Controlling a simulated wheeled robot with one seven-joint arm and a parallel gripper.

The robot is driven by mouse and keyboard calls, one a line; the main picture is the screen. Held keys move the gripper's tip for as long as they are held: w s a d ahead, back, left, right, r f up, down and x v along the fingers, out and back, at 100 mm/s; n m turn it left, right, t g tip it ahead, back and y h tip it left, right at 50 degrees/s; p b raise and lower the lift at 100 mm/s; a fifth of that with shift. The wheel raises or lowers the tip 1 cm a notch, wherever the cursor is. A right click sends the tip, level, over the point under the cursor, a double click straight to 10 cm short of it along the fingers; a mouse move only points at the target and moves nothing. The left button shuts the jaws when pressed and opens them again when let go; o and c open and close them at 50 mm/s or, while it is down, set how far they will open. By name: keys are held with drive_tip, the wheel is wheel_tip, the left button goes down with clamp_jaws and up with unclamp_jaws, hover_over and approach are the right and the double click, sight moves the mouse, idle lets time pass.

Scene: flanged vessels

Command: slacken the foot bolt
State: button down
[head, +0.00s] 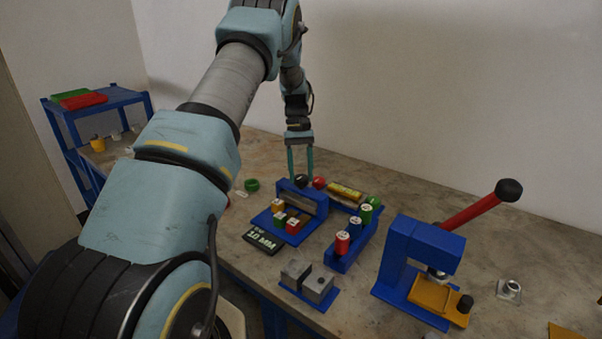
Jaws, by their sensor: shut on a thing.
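My gripper (300,176) reaches down over the workbench, behind a small blue bridge-shaped fixture (316,203). Its two teal fingers stand a little apart, with a black round knob (301,182) between their tips; they look shut on it. The knob sits at the top of the blue fixture, and its lower part is hidden. A red round knob (319,183) is just right of the fingers. I cannot tell for sure which part is the foot bolt.
A blue rack (345,260) with red, blue and green cylinders stands right of the fixture. A blue press (425,245) with a red lever is farther right. A grey-jawed vise (308,281) is in front. A green ring (252,185) lies left. The back right bench is clear.

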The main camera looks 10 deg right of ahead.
drive_tip(key=shift+c, duration=1.4)
unclamp_jaws()
drive_tip(key=b+v, duration=0.2)
drive_tip(key=v, duration=0.8)
drive_tip(key=shift+w+r+b, duration=0.25)
drive_tip(key=shift+r+b, duration=0.05)
drive_tip(key=shift+b, duration=0.05)
